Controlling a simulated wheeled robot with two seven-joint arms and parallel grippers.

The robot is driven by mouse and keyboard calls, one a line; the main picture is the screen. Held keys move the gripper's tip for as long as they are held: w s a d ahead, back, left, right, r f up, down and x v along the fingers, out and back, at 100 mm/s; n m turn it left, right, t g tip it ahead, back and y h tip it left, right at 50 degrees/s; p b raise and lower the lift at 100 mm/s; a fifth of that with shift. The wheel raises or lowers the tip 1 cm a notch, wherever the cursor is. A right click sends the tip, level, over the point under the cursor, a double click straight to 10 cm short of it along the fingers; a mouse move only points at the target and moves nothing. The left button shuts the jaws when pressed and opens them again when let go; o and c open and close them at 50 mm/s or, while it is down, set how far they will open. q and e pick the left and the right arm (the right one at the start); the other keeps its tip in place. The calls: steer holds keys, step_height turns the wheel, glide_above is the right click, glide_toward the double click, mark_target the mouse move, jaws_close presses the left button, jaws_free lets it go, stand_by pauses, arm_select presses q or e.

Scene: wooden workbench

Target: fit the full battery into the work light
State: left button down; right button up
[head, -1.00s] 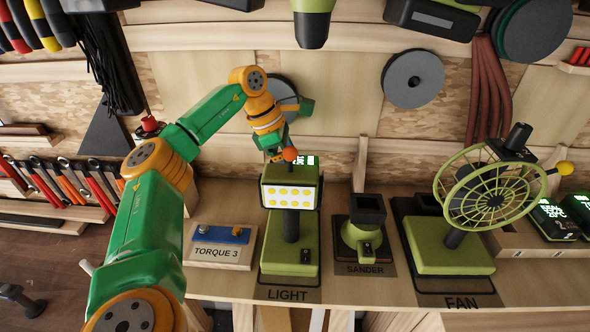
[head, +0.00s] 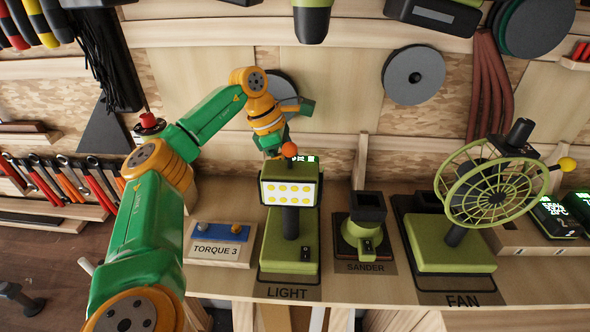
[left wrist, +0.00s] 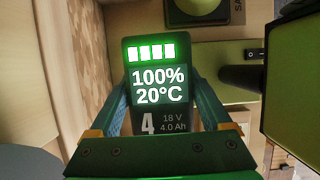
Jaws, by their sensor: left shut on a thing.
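In the left wrist view my left gripper (left wrist: 160,92) is shut on the battery (left wrist: 158,88), whose lit display reads 100%, 20°C and full bars. A green piece of the battery display (head: 311,159) shows above the lamp head. I cannot tell whether battery and light touch.
The sander (head: 361,238) and the fan (head: 447,243) stand to the right. The TORQUE 3 board (head: 219,249) is to the left. More lit batteries (head: 553,216) stand at the far right. Tools hang on the back wall.

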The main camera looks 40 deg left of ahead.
arm_select(q)
steer(key=shift+f, duration=0.3)
steer(key=shift+f+b, duration=0.95)
steer(key=shift+f, duration=0.2)
jaws_free()
steer(key=shift+s, duration=0.1)
